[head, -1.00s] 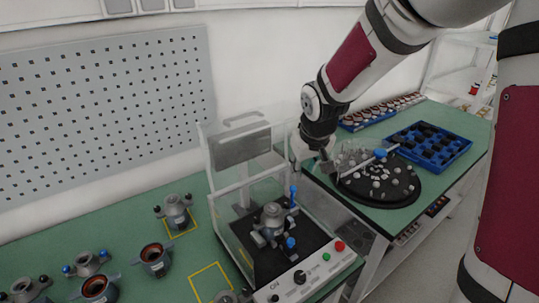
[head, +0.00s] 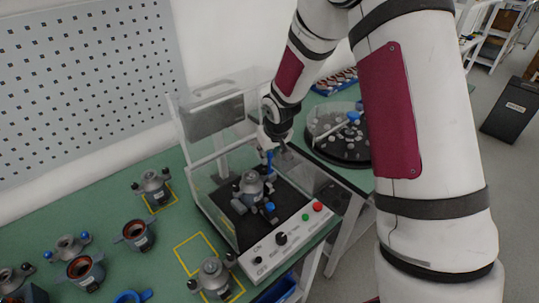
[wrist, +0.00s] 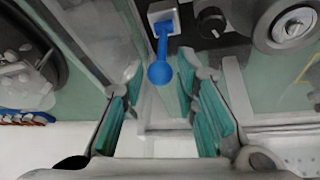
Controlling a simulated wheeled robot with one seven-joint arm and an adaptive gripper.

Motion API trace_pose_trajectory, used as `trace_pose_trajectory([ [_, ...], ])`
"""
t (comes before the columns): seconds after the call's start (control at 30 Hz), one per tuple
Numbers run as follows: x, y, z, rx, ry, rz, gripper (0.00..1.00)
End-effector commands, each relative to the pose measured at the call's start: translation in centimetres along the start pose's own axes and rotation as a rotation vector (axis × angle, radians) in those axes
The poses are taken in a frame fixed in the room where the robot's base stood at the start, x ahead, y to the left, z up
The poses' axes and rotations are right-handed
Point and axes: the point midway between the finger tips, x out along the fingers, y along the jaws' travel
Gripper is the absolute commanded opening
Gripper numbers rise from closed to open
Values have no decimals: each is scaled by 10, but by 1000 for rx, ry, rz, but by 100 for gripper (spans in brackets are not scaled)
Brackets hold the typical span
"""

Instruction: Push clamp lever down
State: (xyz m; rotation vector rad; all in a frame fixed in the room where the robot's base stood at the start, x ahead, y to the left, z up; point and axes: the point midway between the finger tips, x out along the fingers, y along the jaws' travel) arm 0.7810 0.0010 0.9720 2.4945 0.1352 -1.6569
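The blue clamp lever (head: 270,161) stands upright at the back right of the stator, inside the clear-walled test station (head: 262,250). It also shows in the wrist view (wrist: 160,72) as a blue rod with a round knob, rising from a light square mount. My gripper (head: 272,142) is just above the lever in the head view. In the wrist view my gripper (wrist: 160,68) is open, with one finger on each side of the knob and gaps visible. The grey stator (head: 251,187) sits in the station. A second blue knob (head: 270,207) is in front of it.
The clear guard frame (head: 192,165) of the station rises at the left and back. A round black tray (head: 348,158) of small parts under a clear cover lies to the right. Several stators, one at the front (head: 213,275), stand on the green table (head: 110,190).

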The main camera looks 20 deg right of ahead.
Motion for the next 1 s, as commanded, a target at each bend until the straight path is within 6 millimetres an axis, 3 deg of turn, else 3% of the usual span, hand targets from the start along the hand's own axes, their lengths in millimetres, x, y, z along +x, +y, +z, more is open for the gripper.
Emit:
trace_pose_trajectory([
  [0.2,13,0,0,0,-1,0,28],
  [0.47,14,0,0,0,0,0,28],
  [0.6,14,0,0,0,0,0,0],
  [1.0,14,1,-1,4,22,-5,0],
])
